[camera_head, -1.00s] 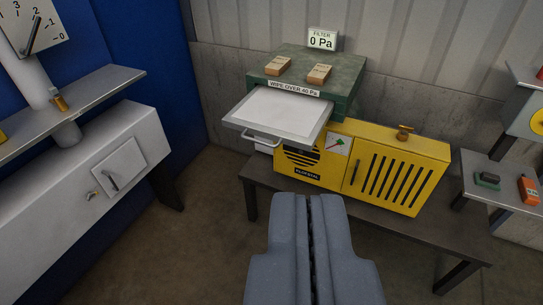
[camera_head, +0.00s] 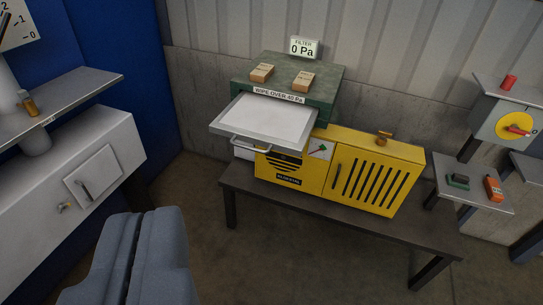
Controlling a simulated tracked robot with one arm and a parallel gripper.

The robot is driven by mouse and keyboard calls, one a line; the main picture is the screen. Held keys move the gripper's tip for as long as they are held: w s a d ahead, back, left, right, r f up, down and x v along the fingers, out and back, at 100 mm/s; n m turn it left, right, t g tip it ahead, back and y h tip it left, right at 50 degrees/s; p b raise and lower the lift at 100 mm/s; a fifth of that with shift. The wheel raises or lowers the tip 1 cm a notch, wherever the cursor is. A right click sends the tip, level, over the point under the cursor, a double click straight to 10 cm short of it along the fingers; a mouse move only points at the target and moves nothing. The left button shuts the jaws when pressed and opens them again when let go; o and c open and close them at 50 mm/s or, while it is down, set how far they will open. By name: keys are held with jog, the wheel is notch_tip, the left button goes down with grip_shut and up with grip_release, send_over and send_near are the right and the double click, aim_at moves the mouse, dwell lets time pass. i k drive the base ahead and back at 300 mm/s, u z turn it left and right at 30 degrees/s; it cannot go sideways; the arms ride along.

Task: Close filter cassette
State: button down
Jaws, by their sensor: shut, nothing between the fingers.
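The filter cassette (camera_head: 264,119) is a white flat drawer with a metal handle (camera_head: 250,143) on its front. It sticks out of the green filter housing (camera_head: 325,92), pulled toward me. My gripper (camera_head: 145,216) is in the lower left of the view, shut and empty. It is apart from the cassette, lower and to the left of the handle in the picture. A display reading 0 Pa (camera_head: 304,47) stands on top at the back of the housing.
Two tan blocks (camera_head: 261,72) lie on the housing. A yellow unit (camera_head: 375,175) stands below on a dark table (camera_head: 330,222). A grey cabinet (camera_head: 75,165) is at left. A side shelf (camera_head: 480,203) and switch box (camera_head: 497,120) are at right. Open floor lies in front.

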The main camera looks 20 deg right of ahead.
aim_at(277, 124)
jog(key=u, duration=0.05)
jog(key=i, duration=1)
jog(key=z, duration=0.05)
